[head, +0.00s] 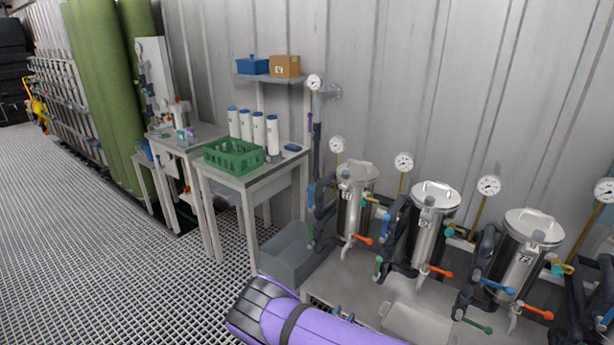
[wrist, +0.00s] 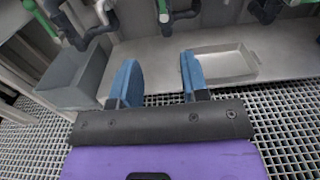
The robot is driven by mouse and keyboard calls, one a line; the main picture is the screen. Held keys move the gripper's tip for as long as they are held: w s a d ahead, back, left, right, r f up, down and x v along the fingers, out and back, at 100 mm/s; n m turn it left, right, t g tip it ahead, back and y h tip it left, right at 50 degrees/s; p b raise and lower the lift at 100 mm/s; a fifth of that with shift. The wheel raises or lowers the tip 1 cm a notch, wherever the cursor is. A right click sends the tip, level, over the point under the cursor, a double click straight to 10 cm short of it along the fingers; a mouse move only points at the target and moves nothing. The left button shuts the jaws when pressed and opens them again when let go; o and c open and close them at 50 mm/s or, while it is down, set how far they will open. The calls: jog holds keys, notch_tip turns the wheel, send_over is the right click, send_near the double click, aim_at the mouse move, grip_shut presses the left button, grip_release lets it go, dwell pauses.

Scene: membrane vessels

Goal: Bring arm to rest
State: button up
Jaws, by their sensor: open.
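My gripper (wrist: 160,85) shows in the wrist view with its two blue fingers spread apart. Nothing is between the fingers. It hangs over the grated floor, in front of the grey bench with the vessels. In the head view my purple arm crosses the bottom middle, in front of the bench's left end.
Several steel vessels (head: 434,215) with gauges and coloured valve handles stand on the grey bench. A grey open bin (head: 290,255) sits at its left end, also in the wrist view (wrist: 75,82). A shallow tray (wrist: 222,65) lies on the bench. A table holds a green crate (head: 233,156). The grated floor (head: 90,240) is clear at left.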

jog(key=w+d+r+m+g+h, duration=0.2)
jog(key=r+m+g, duration=0.35)
jog(key=r, duration=0.55)
jog(key=w+d+r+m+g+h, duration=0.15)
jog(key=d+r+m+g, duration=0.35)
jog(key=r, duration=0.7)
jog(key=s+d+r+m+g+y, duration=0.2)
jog(key=s+d+r+m, duration=0.15)
jog(key=r, duration=0.65)
jog(key=s+d+r+m+g+y, duration=0.25)
jog(key=r+m, duration=0.25)
jog(key=r, duration=0.5)
jog(key=s+d+r+m+t+y, duration=0.1)
jog(key=s+d+r+m+y, duration=0.2)
jog(key=s+r, duration=0.45)
jog(key=s+d+r+m+y, duration=0.3)
jog(key=s+r, duration=0.3)
jog(key=r, duration=0.3)
jog(key=s+r+m+t+y, duration=0.1)
jog(key=s+r+m+t, duration=0.1)
jog(key=s, duration=0.6)
jog(key=s+r+m+t+y, duration=0.2)
jog(key=s+r, duration=0.2)
jog(key=s, duration=0.4)
jog(key=shift+s+a+t+y, duration=0.2)
jog(key=shift+t+y, duration=0.1)
jog(key=shift+t, duration=0.1)
